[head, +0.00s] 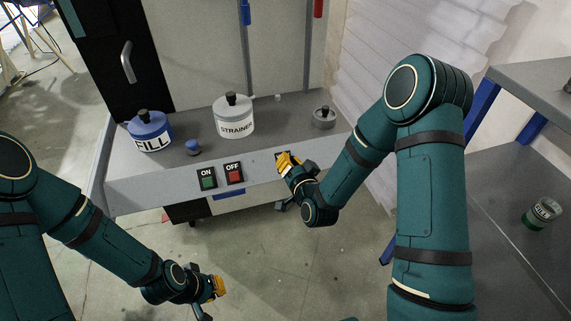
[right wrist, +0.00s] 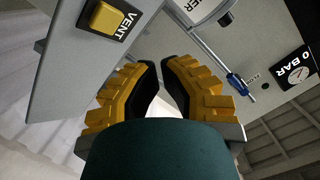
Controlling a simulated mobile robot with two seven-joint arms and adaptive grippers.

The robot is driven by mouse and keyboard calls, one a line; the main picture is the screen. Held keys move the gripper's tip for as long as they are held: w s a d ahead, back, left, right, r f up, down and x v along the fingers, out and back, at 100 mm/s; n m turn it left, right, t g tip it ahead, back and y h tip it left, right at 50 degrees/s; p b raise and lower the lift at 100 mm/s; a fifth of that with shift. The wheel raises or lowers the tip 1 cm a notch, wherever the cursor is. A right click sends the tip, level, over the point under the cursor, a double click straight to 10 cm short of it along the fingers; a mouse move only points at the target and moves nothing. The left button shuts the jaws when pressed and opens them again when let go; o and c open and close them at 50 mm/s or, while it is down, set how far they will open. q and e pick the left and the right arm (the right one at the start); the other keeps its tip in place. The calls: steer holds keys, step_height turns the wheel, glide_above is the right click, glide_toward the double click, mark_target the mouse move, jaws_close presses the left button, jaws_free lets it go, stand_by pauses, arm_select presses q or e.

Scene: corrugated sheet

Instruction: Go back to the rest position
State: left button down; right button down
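My right gripper (head: 288,162) is in front of the panel's front edge, right of the red OFF button (head: 235,177). In the right wrist view its two yellow-backed fingers (right wrist: 160,66) come together at the tips with nothing between them. A yellow VENT button (right wrist: 106,18) shows beyond them at upper left, apart from the fingers. In the head view the gripper covers that spot. My left gripper (head: 217,288) hangs low over the floor at bottom centre, away from the bench and holding nothing visible. Its finger gap is not clear.
A grey shelf (head: 525,190) stands right. Floor between is clear.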

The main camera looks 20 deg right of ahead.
steer(key=s+a+f+n+g+y, duration=0.1)
steer(key=s+a+f+n+g, duration=0.1)
steer(key=s+f+g, duration=0.5)
steer(key=s+a+f+n+g+y, duration=0.1)
steer(key=s+a+f+n+g, duration=0.2)
steer(key=s+f+g, duration=0.4)
steer(key=s+a+f, duration=0.1)
steer(key=s+f, duration=0.1)
steer(key=s, duration=0.7)
steer(key=shift+s+f+g, duration=0.2)
steer(key=shift+s+g, duration=0.15)
steer(key=shift+g, duration=0.05)
steer(key=shift+a, duration=0.1)
